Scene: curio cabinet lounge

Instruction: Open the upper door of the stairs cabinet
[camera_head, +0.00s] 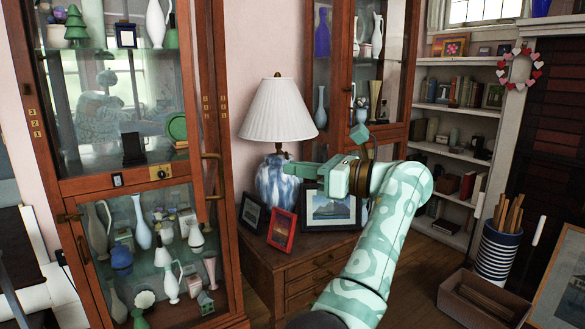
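A tall wooden glass-front cabinet (216,120) stands at the left. Its upper glass door shows shelves with vases and a green tree figure, and looks shut. A brass bar handle (212,180) is on the right side of its frame. A small plaque (118,180) sits below the upper glass; its picture is too small to read. A second glass cabinet (339,70) stands behind, at the centre. I cannot tell which one is the stairs cabinet. My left gripper (303,170) points left in front of the lamp, apart from both cabinets. Its finger opening is unclear. My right gripper is out of view.
A lamp (281,110) and picture frames, one red (282,229), stand on a low wooden chest (290,268) between the cabinets. White bookshelves (452,110) are at the back right. A striped bin (497,252) and an open box (482,300) are on the floor at right.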

